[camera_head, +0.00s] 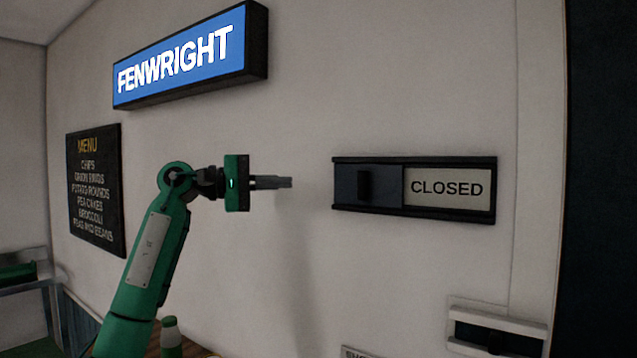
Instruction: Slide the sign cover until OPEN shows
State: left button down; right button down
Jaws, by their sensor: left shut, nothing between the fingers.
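The sign (450,209) is a black-framed slider on the white wall. CLOSED (447,188) shows in its right half. The dark sliding cover (385,190) lies over the left half, with a raised black handle (365,186) on it. My left gripper (290,182) is shut and empty. In the picture it is left of the sign, at about the handle's height, with a gap between its fingertips and the frame. What lies under the cover is hidden. My right gripper is not in view.
A lit blue FENWRIGHT sign (180,62) juts from the wall above. A black menu board (96,190) hangs at left. A pale wall fitting (497,322) is below right of the sign. A bottle (171,335) stands low beside my left arm. The wall around the sign is clear.

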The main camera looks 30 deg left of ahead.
aim_at(344, 183)
pick_arm(q)
jog(key=p+x, duration=0.4)
jog(key=x, duration=0.6)
jog(key=shift+r, duration=0.15)
jog(key=d+p, duration=0.1)
jog(key=d, duration=0.1)
jog(key=shift+d, duration=0.25)
jog(key=shift+s+d+p, duration=0.15)
jog(key=shift+d+p, duration=0.25)
jog(key=shift+d, duration=0.2)
jog(key=shift+d+f, duration=0.25)
jog(key=shift+d, duration=0.05)
jog(key=d+b, duration=0.2)
jog(key=d, duration=1.3)
jog(key=shift+d, duration=0.25)
